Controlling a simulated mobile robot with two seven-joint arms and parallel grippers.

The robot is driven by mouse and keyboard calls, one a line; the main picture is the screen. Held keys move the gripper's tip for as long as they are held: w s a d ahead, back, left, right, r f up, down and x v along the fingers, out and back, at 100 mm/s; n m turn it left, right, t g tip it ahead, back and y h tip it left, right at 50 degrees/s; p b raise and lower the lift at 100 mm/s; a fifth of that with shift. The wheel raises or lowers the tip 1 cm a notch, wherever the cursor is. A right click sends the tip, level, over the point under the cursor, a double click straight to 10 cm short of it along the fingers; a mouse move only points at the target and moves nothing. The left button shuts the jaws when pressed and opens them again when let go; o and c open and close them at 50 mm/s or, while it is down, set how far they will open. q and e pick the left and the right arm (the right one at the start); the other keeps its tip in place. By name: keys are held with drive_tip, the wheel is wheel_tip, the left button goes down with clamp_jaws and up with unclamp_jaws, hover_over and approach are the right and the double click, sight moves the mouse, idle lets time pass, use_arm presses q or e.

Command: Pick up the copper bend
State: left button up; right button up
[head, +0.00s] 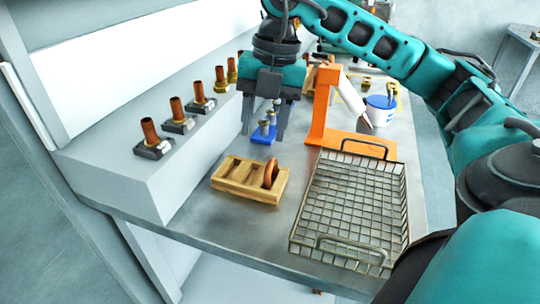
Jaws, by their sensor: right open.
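A copper bend (271,173) stands upright as a curved piece in the right part of a wooden holder (237,193) on the grey table. Its lower part is hidden in the holder. My right gripper (262,136) points down behind the holder, with its two dark fingers apart and nothing seen held. It is apart from the bend, farther back and slightly left. A small blue stand (264,137) with metal fittings shows between the fingers; I cannot tell whether they touch it. My left gripper is out of view.
A wire mesh basket (350,205) with raised handles is right of the holder. An orange stand (321,108) with a white tube rises behind it, near a blue and white tub (380,111). Several copper stubs (150,131) in fittings line the raised ledge (150,175) at left.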

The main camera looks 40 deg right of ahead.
drive_tip(key=d, duration=0.2)
drive_tip(key=h, duration=0.1)
hover_over(269, 168)
drive_tip(key=shift+m, duration=0.4)
drive_tip(key=f, duration=0.2)
drive_tip(key=f+b, duration=0.1)
drive_tip(key=f, duration=0.2)
drive_tip(key=shift+s+f, duration=0.2)
drive_tip(key=shift+f, duration=0.05)
drive_tip(key=f, duration=0.6)
drive_tip(key=shift+w+f, duration=0.2)
clamp_jaws()
